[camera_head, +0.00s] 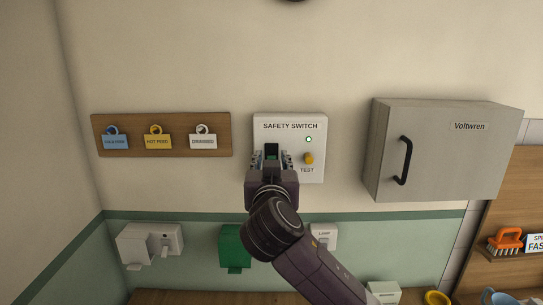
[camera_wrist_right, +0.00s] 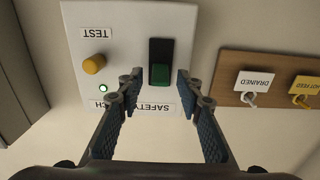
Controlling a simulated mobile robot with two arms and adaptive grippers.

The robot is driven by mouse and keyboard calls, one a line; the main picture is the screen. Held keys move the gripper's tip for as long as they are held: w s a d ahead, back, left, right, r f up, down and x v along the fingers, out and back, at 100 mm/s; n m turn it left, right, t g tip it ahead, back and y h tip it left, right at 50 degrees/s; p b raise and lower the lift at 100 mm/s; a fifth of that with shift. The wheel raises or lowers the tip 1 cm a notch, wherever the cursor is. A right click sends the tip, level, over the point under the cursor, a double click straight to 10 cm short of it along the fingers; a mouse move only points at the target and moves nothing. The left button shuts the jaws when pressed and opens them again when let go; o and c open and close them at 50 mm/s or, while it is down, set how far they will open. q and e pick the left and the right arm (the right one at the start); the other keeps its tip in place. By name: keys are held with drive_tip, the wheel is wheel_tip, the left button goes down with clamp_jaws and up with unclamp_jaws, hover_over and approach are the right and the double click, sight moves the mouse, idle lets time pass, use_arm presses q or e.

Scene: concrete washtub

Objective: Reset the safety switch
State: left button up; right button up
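The safety switch panel (camera_head: 290,137) is a white wall plate with a black-framed rocker, a yellow TEST button (camera_head: 309,158) and a small lit green-white lamp (camera_head: 308,139). The wrist view shows the panel upside down. There the rocker (camera_wrist_right: 160,72) has a green part at the picture's lower end and a dark part at the other end. My right gripper (camera_head: 271,158) is in front of the rocker, its fingers apart on either side, with nothing between them. Contact with the panel cannot be told. My left gripper is out of view.
A wooden board (camera_head: 222,135) with blue, yellow and white tags hangs left of the panel. A grey Voltwren cabinet (camera_head: 450,155) with a black handle juts out at right. A white socket (camera_head: 150,243), a green box (camera_head: 234,246) and a lamp plate (camera_head: 324,235) sit below.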

drive_tip(key=shift+c, duration=0.6)
clamp_jaws()
drive_tip(key=shift+r+p, duration=0.25)
drive_tip(key=shift+p, duration=0.15)
drive_tip(key=p, duration=0.1)
drive_tip(key=g+p, duration=0.1)
drive_tip(key=p, duration=0.1)
drive_tip(key=shift+w+r+g, duration=0.1)
drive_tip(key=shift+r+g, duration=0.2)
drive_tip(key=shift+f, duration=0.2)
